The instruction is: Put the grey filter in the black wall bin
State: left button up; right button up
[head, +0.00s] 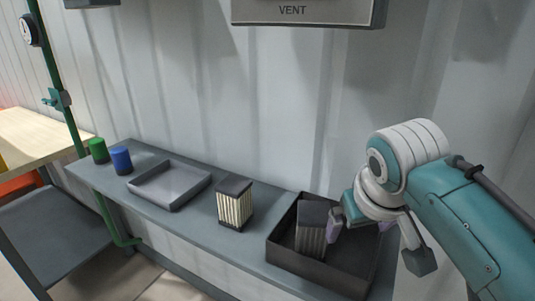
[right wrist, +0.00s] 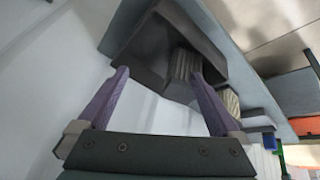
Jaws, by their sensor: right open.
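The black wall bin (head: 346,281) is an open dark box on the right end of the wall shelf; it also shows in the right wrist view (right wrist: 140,45). The grey filter (head: 311,232), a pleated block with a dark cap, stands roughly upright inside it, towards the left side. In the right wrist view the grey filter (right wrist: 185,66) is beyond the fingertips, not clasped. My right gripper (head: 358,224) is open above the bin, just right of the filter; its purple fingers (right wrist: 160,76) are spread and empty. My left gripper is not in view.
A cream pleated filter (head: 235,207) stands on the shelf (head: 197,222) left of the bin. Further left are an empty grey tray (head: 170,184), a blue cylinder (head: 121,160) and a green cylinder (head: 98,150). A vent box (head: 310,12) hangs on the wall above.

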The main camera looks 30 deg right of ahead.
jog(key=s+a+r+n+y, duration=0.3)
jog(key=s+a+n, duration=0.4)
jog(key=s+a, duration=0.8)
jog(key=shift+r+y, duration=0.2)
jog(key=shift+y, duration=0.4)
